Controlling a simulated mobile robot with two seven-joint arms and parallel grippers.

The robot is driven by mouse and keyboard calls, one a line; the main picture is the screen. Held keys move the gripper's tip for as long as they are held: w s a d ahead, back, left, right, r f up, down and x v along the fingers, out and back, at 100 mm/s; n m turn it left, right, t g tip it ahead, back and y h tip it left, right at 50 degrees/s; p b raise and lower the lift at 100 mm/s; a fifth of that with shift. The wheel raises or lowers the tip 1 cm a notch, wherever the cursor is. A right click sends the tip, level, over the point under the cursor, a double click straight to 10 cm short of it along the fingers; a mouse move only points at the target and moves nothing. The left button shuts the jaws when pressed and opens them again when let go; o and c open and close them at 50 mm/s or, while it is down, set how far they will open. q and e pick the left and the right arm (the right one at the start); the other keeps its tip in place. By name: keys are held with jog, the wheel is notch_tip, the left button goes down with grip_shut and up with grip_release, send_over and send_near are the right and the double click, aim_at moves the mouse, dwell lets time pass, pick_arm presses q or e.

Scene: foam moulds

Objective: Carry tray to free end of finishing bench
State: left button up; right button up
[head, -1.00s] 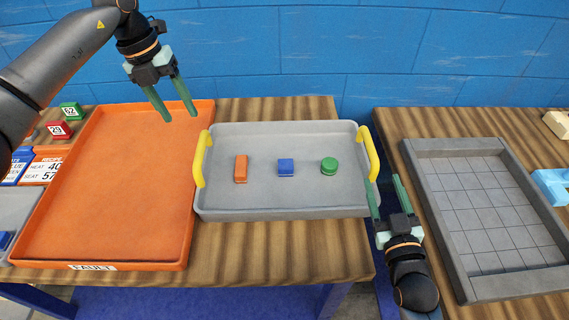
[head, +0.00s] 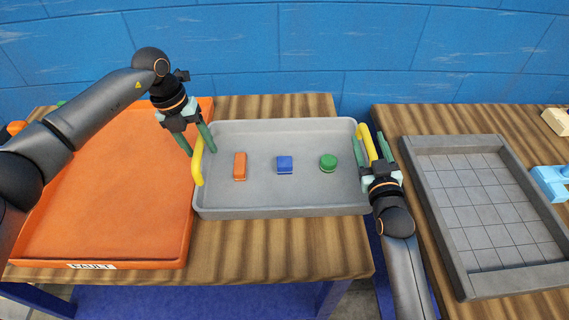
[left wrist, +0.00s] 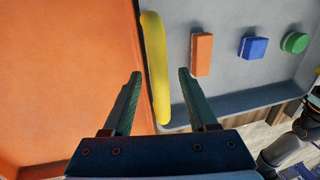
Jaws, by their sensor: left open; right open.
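The grey tray (head: 280,200) with yellow handles at both ends rests on the wooden bench, its right end near the bench edge. It holds an orange block (head: 239,166), a blue block (head: 285,165) and a green round piece (head: 328,163). My left gripper (head: 202,153) is open at the left yellow handle (head: 197,168); in the left wrist view the handle (left wrist: 155,65) lies between and beyond its fingertips (left wrist: 160,75). My right gripper (head: 368,150) is open, with its fingers either side of the right yellow handle (head: 367,143). I cannot tell whether either touches its handle.
A large orange tray (head: 110,205) labelled FAULT lies left of the grey tray. A gap separates this bench from the right bench (head: 395,122), which bears a grey gridded tray (head: 485,200) and a light-blue piece (head: 552,183). A blue brick wall stands behind.

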pick_arm(q)
jog(key=shift+f, duration=0.3)
pick_arm(e)
jog(key=shift+w, duration=0.3)
jog(key=shift+c, duration=0.2)
pick_arm(q)
grip_shut()
pick_arm(e)
grip_shut()
dwell(0.5)
pick_arm(q)
jog(key=shift+w+r, duration=0.1)
jog(key=shift+r, duration=0.1)
pick_arm(e)
jog(key=shift+d+r, duration=0.1)
jog(key=shift+r, duration=0.15)
